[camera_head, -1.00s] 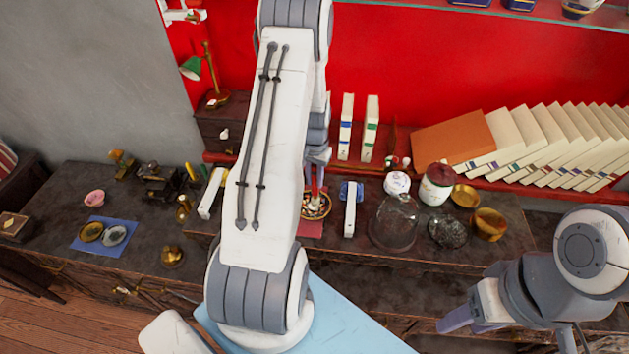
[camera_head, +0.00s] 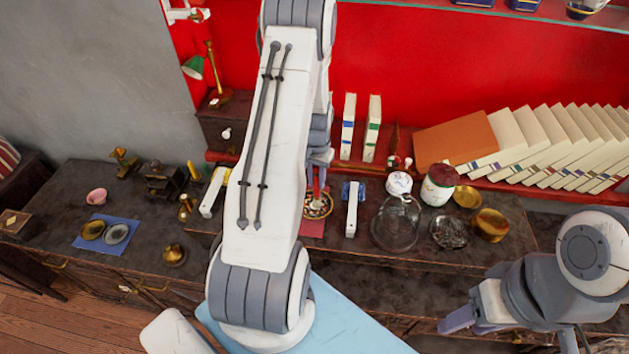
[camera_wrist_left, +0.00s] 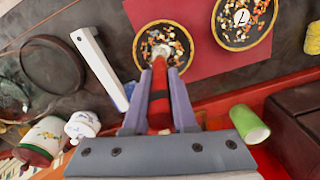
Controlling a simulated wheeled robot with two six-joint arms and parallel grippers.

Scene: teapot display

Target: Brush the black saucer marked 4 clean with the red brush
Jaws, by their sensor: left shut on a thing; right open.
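My left gripper (camera_wrist_left: 157,100) is shut on the red brush (camera_wrist_left: 159,95). The brush points at a black saucer (camera_wrist_left: 147,38) with a gold rim and many coloured flecks; its tip is over the saucer's lower middle. I cannot tell whether the bristles touch, and no number is readable on it. In the head view, the red brush (camera_head: 316,181) and part of the saucer (camera_head: 321,212) show beside my left arm. A second flecked black saucer (camera_wrist_left: 262,28) has a white disc with a mark like a 7. My right gripper (camera_head: 458,322) is open and empty at the lower right.
The saucers lie on a red mat (camera_wrist_left: 205,65). Close by are a white-handled tool (camera_head: 352,212), a glass dome (camera_head: 396,225), a lidded jar (camera_head: 438,188) and brass bowls (camera_head: 490,226). A green cylinder (camera_wrist_left: 250,124) lies near the left gripper. My left arm hides the table's middle.

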